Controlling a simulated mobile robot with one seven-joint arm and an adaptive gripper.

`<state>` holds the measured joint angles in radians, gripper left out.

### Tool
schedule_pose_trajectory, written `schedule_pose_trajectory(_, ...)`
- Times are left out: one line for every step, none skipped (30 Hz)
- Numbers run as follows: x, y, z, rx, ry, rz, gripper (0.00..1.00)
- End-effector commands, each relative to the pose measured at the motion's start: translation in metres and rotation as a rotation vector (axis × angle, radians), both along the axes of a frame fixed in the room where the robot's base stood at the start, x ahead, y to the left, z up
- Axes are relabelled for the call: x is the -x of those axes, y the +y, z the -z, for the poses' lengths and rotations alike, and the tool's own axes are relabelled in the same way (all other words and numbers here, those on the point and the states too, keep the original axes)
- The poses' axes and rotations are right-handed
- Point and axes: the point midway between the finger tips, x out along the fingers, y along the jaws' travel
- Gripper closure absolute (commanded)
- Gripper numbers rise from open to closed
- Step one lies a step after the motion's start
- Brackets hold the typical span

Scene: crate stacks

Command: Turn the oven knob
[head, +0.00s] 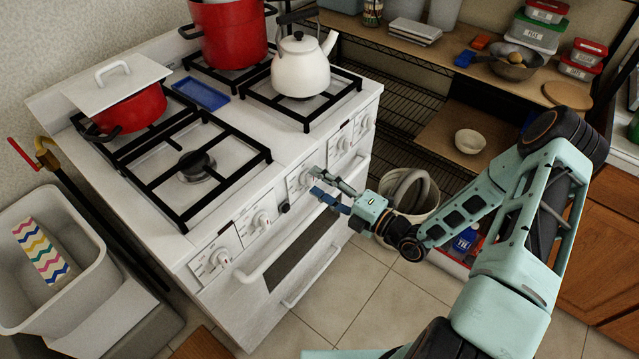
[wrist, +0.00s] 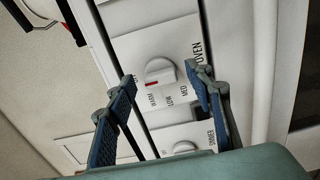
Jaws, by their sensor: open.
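The oven knob (wrist: 160,72) is a round white knob on a white panel marked OVEN in the wrist view. A red mark shows at its lower edge, near the letters WARM. My gripper (wrist: 162,77) is open. Its two blue-grey fingers appear to either side of the knob, with a gap on both sides, and I see no contact. In the head view my gripper (head: 316,183) reaches the stove's front panel from the right. The knob there is small and partly hidden by the fingertips.
More knobs line the white stove's (head: 240,195) front panel, one (wrist: 184,148) below the oven knob in the wrist view. The oven door handle (head: 290,250) juts out below. A white bucket (head: 408,212) stands on the floor behind my gripper. Tiled floor in front is clear.

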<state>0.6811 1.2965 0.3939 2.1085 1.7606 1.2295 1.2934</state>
Motion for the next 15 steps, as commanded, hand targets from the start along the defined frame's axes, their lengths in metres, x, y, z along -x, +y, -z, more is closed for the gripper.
schedule_pose_trajectory(0.003, -0.005, 0.0, 0.001, 0.001, 0.003, 0.52)
schedule_pose_trajectory(0.005, -0.008, 0.0, 0.001, 0.002, 0.004, 0.52)
schedule_pose_trajectory(0.008, -0.013, 0.0, 0.001, 0.002, 0.005, 0.52)
schedule_pose_trajectory(0.012, -0.017, 0.0, 0.001, 0.002, 0.004, 0.52)
schedule_pose_trajectory(0.015, -0.022, 0.0, 0.0, 0.003, 0.006, 0.52)
schedule_pose_trajectory(0.02, -0.029, 0.001, 0.002, 0.003, 0.005, 0.52)
schedule_pose_trajectory(0.024, -0.034, 0.001, 0.002, 0.003, 0.006, 0.52)
schedule_pose_trajectory(0.029, -0.04, 0.0, 0.001, 0.002, 0.006, 0.52)
schedule_pose_trajectory(0.034, -0.047, 0.0, 0.002, 0.001, 0.006, 0.52)
schedule_pose_trajectory(0.038, -0.052, 0.0, 0.002, 0.001, 0.005, 0.52)
schedule_pose_trajectory(0.042, -0.057, 0.0, 0.002, 0.002, 0.006, 0.52)
schedule_pose_trajectory(0.047, -0.063, 0.001, 0.002, 0.002, 0.005, 0.52)
schedule_pose_trajectory(0.051, -0.067, 0.0, 0.002, 0.001, 0.005, 0.52)
schedule_pose_trajectory(0.054, -0.071, 0.0, 0.0, 0.001, 0.005, 0.52)
schedule_pose_trajectory(0.058, -0.076, 0.0, 0.0, 0.003, 0.004, 0.52)
